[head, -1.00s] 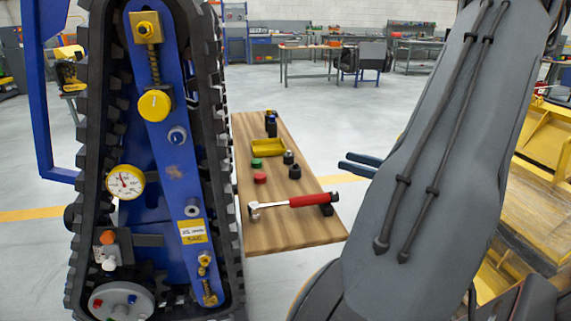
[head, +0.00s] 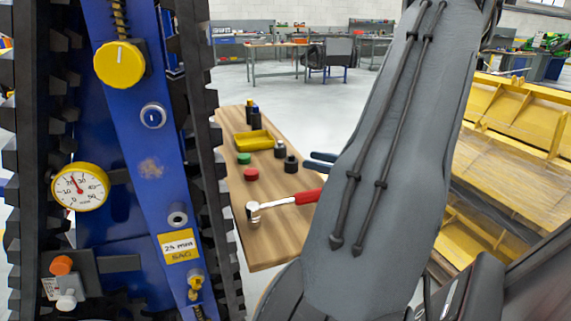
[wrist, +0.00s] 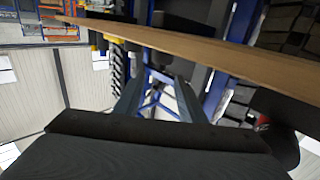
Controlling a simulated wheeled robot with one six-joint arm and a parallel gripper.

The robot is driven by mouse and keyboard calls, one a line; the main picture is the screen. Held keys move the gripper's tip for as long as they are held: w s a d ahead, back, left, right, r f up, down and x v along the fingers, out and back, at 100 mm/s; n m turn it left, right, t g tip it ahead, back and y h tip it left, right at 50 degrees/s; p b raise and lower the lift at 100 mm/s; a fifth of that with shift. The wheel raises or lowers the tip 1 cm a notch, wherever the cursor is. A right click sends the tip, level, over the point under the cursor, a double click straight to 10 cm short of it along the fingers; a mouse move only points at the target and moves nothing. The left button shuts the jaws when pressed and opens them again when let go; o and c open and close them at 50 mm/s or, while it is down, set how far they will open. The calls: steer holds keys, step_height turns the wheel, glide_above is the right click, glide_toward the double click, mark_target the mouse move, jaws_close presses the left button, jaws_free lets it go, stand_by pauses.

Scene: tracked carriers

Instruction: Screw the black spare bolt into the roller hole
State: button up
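The blue tracked carrier (head: 150,170) stands close on the left. I cannot tell which is the roller hole. Small dark pieces stand on the wooden bench (head: 270,235), one (head: 291,163) near its right edge and another (head: 279,148) just behind; which is the black spare bolt is unclear. My gripper (head: 311,161) is at the bench's right side, partly behind my arm. In the wrist view its fingers (wrist: 158,92) are apart with nothing held.
A yellow tray (head: 253,141), green cap (head: 244,158), red cap (head: 251,174) and dark bottles (head: 253,117) are also there. Yellow machinery (head: 510,130) stands at right.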

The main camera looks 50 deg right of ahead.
steer(key=x, duration=1.2)
steer(key=shift+c, duration=0.2)
jaws_close()
